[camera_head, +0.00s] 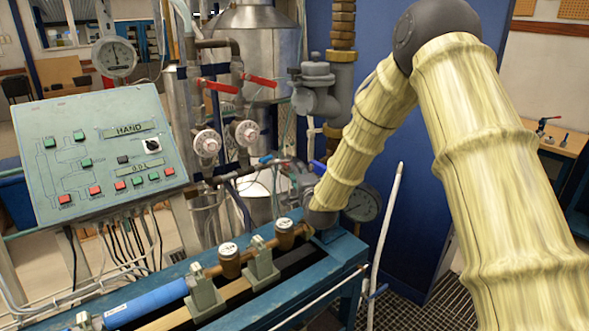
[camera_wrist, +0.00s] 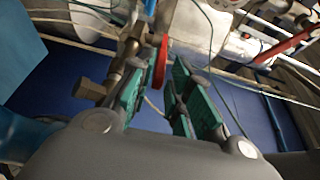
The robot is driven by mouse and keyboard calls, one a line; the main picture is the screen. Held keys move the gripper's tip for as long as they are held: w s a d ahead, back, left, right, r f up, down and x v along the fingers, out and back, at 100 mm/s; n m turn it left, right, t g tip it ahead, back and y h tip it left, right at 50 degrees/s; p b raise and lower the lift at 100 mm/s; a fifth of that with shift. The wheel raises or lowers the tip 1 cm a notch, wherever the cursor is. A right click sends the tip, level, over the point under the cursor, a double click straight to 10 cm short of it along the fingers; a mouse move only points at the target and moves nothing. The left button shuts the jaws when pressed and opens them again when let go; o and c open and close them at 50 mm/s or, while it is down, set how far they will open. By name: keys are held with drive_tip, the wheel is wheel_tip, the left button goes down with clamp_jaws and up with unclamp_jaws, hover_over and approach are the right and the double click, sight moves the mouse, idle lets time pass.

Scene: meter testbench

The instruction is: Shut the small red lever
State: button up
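My gripper (camera_wrist: 162,88) is open in the wrist view, its two teal-padded fingers spread apart. A small red lever (camera_wrist: 160,62), seen nearly edge-on, stands just beyond the fingertips, closer to the left finger. It is next to a brass and grey pipe fitting (camera_wrist: 130,48). I cannot tell whether a finger touches it. In the head view, my arm reaches down to the pipework behind the bench, and the fingers and this lever are hidden or too small to make out.
Two larger red levers (camera_head: 220,87) (camera_head: 260,79) sit on the pipes, above white-faced dials (camera_head: 207,143). A control panel (camera_head: 100,155) stands left. A pressure gauge (camera_head: 361,204) is close to my wrist. The blue bench (camera_head: 345,250) carries brass meters (camera_head: 229,260). Thin cables cross the wrist view.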

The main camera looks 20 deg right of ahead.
drive_tip(key=shift+w+d+f, duration=0.1)
drive_tip(key=shift+w, duration=0.45)
